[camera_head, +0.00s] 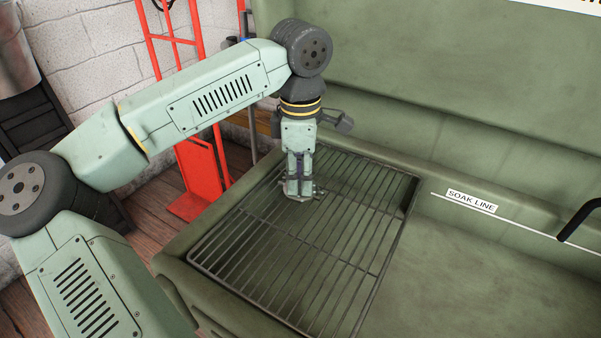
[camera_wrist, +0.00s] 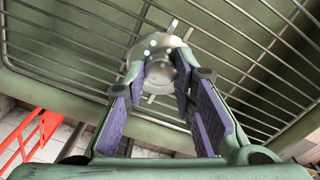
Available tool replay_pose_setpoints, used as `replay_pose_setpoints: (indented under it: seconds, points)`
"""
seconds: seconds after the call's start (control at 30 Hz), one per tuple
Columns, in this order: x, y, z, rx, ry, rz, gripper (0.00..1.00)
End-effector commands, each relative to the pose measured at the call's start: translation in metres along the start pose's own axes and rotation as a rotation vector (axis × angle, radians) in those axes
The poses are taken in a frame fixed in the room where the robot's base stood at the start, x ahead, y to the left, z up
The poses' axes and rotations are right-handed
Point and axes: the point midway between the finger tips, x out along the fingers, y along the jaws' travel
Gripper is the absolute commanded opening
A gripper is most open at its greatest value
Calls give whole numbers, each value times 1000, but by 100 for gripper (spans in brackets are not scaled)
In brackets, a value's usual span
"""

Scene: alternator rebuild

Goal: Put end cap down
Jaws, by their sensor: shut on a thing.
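The end cap (camera_wrist: 160,60) is a round, shiny metal piece with small lugs, between my fingertips in the wrist view. My gripper (camera_head: 299,192) points down over the wire rack (camera_head: 345,262) near its back left part. Its purple-padded fingers, seen in the wrist view (camera_wrist: 161,78), are shut on the end cap. In the head view the fingers hide most of the cap; only small grey bits show around their tips. The cap is at or just above the rack bars; I cannot tell whether it touches them.
The rack lies over the left part of a green wash tank (camera_head: 470,285). The tank's back wall carries a "SOAK LINE" label (camera_head: 471,201), with a black hook-shaped part (camera_head: 579,218) at the right. A red hand truck (camera_head: 197,165) stands behind left. The rest of the rack is clear.

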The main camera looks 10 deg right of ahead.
Motion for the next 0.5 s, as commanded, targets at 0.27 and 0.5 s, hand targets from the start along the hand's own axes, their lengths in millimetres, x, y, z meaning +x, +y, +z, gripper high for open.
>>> replay_pose_setpoints:
  seconds: [0.27, 0.5]
  points:
    - [3, 0, 0, 0, 0, 0, 31]
    - [3, 0, 0, 0, 0, -1, 44]
